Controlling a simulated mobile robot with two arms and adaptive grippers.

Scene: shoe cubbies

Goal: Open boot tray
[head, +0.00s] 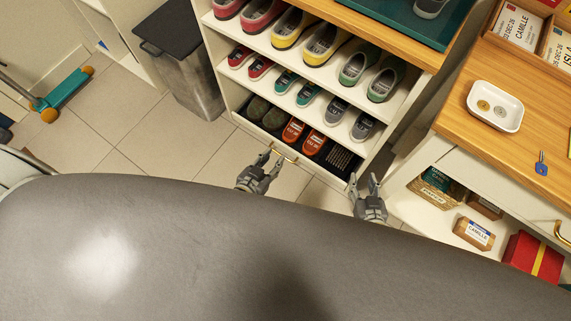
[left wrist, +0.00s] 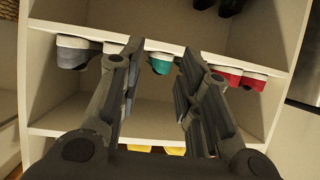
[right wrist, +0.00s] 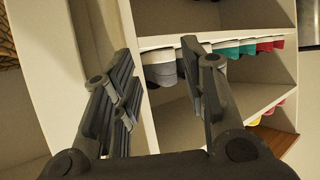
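The boot tray (head: 327,175) is the low bottom level of the white shoe cubby. It holds dark boots (head: 266,114), orange shoes (head: 302,134) and a dark ribbed item. A gold bar handle (head: 288,155) is on its front. My left gripper (head: 270,160) is open just in front of the handle, partly overlapping it; I cannot tell if they touch. In the left wrist view, the left fingers (left wrist: 160,50) are apart with nothing between them. My right gripper (head: 363,180) is open and empty by the cubby's right corner. The right wrist view shows its spread fingers (right wrist: 157,55).
Shelves above hold red, yellow, teal, green and grey shoes (head: 325,45). A grey bin (head: 190,75) stands left of the cubby. A wooden-topped cabinet (head: 455,100) with a white dish (head: 495,106) and a blue key (head: 541,167) is at right. Tiled floor (head: 140,125) at left is mostly free.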

